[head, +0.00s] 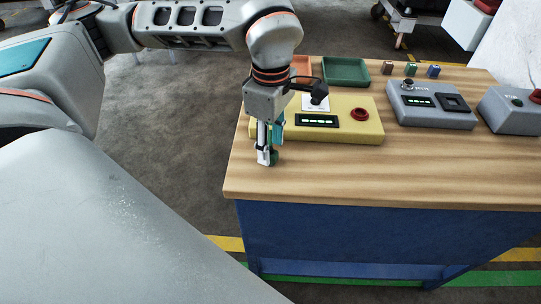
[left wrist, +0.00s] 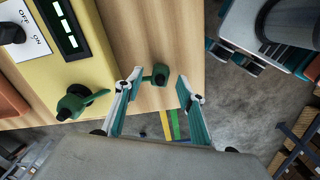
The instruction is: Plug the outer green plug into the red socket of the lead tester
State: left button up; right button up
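The lead tester is a yellow box (head: 345,135) with a lit green display and an ON/OFF switch; its left end is partly hidden by my left gripper. Its red socket (head: 360,114) is on top at the right end. One green plug (left wrist: 155,77) is on the wooden bench near the edge, apart from the tester; it shows just beside my fingertips in the head view (head: 274,157). Another green plug-like piece (left wrist: 75,103) is at the tester's end. My left gripper (head: 267,158) is open and points down, its fingers (left wrist: 157,90) either side of the outer green plug. My right gripper is out of view.
Orange (head: 300,66) and green (head: 346,71) trays are behind the tester. A grey device (head: 432,118) and another grey box (head: 510,120) stand to the right, with small coloured blocks behind. The bench front (head: 400,182) is bare.

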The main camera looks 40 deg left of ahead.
pick_arm(q)
notch_tip(320, 180, down, 3)
jog(key=shift+f, duration=0.1)
jog(key=c, duration=0.8)
grip_shut()
